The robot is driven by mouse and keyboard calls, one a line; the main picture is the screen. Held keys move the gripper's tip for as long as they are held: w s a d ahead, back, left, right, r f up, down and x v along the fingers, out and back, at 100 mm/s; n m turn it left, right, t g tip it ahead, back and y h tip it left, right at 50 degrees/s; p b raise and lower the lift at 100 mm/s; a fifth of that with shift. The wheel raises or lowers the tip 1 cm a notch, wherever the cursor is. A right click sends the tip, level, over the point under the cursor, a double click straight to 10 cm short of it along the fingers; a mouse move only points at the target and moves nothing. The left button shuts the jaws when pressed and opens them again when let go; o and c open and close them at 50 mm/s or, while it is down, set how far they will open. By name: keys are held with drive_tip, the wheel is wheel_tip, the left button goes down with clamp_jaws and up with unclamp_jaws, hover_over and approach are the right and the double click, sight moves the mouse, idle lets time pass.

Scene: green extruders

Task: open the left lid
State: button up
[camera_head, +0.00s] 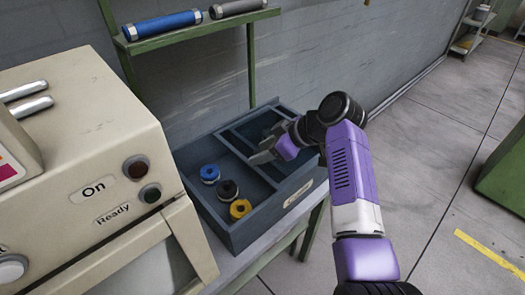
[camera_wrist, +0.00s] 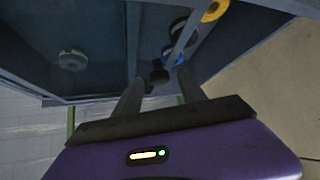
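A blue-grey box (camera_head: 263,224) stands on a bench, divided into left and right compartments. A blue spool (camera_head: 210,174), a black spool (camera_head: 228,190) and a yellow spool (camera_head: 240,208) sit in the left compartment. I cannot tell which surface is the left lid or whether a clear one covers the spools. My gripper (camera_head: 268,151) is over the box near the divider, its fingers apart. In the wrist view a small dark knob (camera_wrist: 158,76) shows between the fingertips, with no clear contact. A greyish round thing (camera_wrist: 72,60) shows dimly in the other compartment.
A cream machine (camera_head: 95,140) with metal bars and buttons stands close at left. A green shelf (camera_head: 190,36) with a blue cylinder (camera_head: 162,24) and a grey cylinder (camera_head: 238,7) is behind the box. Open floor lies at right.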

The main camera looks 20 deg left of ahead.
drive_tip(key=v, duration=0.7)
drive_tip(key=shift+d+r+b, duration=0.3)
drive_tip(key=shift+r+b, duration=0.05)
drive_tip(key=shift+b, duration=0.05)
